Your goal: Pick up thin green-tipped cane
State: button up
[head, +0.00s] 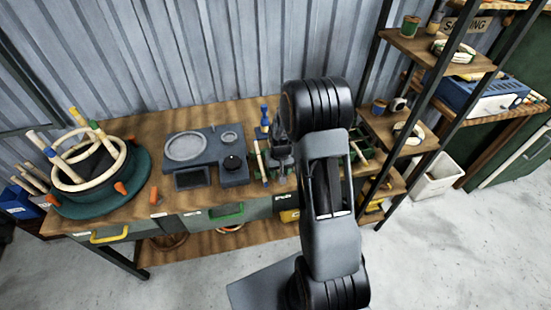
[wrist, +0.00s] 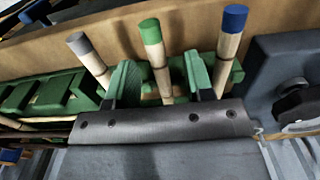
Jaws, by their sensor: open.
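In the wrist view, a pale cane with a green tip (wrist: 151,32) stands between the two green fingers of my gripper (wrist: 159,75). The fingers are apart, one on each side of the cane, with a visible gap to it. A grey-tipped cane (wrist: 88,55) is just left of the left finger. A blue-tipped cane (wrist: 231,38) is just right of the right finger, close to it or overlapping it in the picture. The lower ends of the canes are hidden behind my gripper. In the head view my arm hides most of this spot.
A green slotted rack (wrist: 50,97) is at left in the wrist view. In the head view the wooden bench (head: 150,125) carries a grey tray unit (head: 205,150) and a round green stand (head: 140,185) with rings and canes. A shelf rack (head: 415,45) stands at right.

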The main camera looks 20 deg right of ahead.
grip_shut()
dwell(0.3)
jog(key=shift+r, duration=0.1)
